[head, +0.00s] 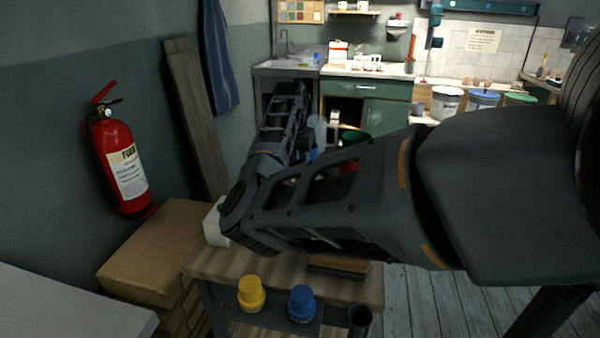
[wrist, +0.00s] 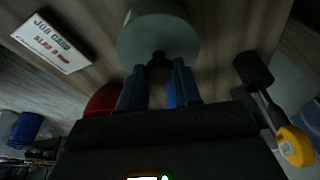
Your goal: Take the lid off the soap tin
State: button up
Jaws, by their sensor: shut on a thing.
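In the wrist view, a pale grey-green round piece (wrist: 158,38) with a dark knob (wrist: 158,66) lies just ahead of my gripper (wrist: 158,85). I take it to be the soap tin's lid. The two blue fingers are closed in on the knob from both sides. The tin body cannot be made out, and I cannot tell whether the lid sits on it or is apart from it. In the head view my own arm crosses the middle and hides the tin and most of the gripper.
In the wrist view, a job card (wrist: 52,43) lies at the upper left, a red thing (wrist: 102,101) is beside the left finger, and a dark-and-yellow tool (wrist: 293,146) is at right. In the head view, yellow (head: 251,294) and blue (head: 302,304) pots stand by a wooden bench (head: 225,262).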

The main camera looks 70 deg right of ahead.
aim_at(300, 162)
jog(key=shift+c, duration=0.6)
jog(key=shift+r, duration=0.2)
jog(key=shift+r, duration=0.25)
notch_tip(300, 162, up, 4)
jog(key=shift+s+d+f+b, duration=0.15)
jog(key=shift+f+b, duration=0.1)
jog(key=shift+b, duration=0.15)
jog(key=s+d+r, duration=0.1)
jog(key=s+r, duration=0.5)
jog(key=s, duration=0.5)
jog(key=shift+d+r+b, duration=0.2)
jog(key=shift+r+b, duration=0.1)
jog(key=shift+b, duration=0.15)
